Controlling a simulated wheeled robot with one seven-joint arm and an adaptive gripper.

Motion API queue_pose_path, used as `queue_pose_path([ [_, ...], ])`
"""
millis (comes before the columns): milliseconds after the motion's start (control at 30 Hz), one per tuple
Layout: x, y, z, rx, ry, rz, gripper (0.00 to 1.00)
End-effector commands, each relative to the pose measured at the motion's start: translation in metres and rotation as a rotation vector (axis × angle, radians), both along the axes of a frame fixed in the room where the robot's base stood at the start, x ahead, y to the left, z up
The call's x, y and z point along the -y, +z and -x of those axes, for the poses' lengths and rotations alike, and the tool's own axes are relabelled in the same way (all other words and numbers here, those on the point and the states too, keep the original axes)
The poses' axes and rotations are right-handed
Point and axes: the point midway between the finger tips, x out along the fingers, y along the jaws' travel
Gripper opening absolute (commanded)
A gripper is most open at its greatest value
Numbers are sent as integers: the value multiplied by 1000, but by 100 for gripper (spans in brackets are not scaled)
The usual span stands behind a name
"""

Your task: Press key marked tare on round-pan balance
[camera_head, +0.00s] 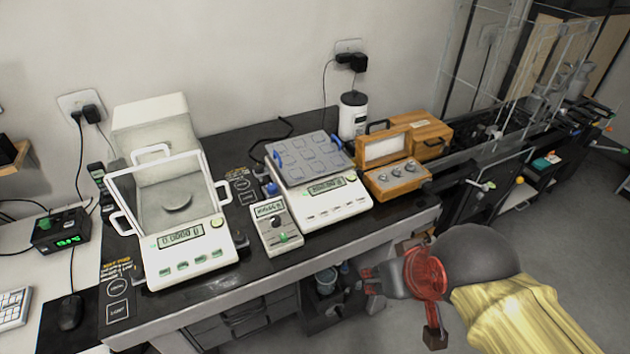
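The round-pan balance (188,236) stands at the left of the dark bench top. It is white, with a clear-sided draft shield around a small round grey pan (177,202). Its lit display (181,236) faces the front. A row of several keys with green marks (190,265) lies below the display. Their lettering is too small to read, so I cannot tell which is marked tare. My gripper (374,280) is at the lower right, in front of the bench edge, well apart from the balance. Its fingers are too unclear to tell open from shut.
A second balance (335,203) with a square pan stands to the right. A small handheld-like meter (275,224) sits between the two balances. Wooden instrument boxes (397,178) are farther right. A black mouse (69,312) and keyboard (14,308) lie at left.

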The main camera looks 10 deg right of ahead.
Motion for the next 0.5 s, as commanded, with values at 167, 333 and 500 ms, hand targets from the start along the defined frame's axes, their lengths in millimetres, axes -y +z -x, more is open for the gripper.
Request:
queue_pose_path([
  [167, 0, 0, 0, 0, 0, 0, 21],
  [333, 0, 0, 0, 0, 0, 0, 11],
  [500, 0, 0, 0, 0, 0, 0, 1],
])
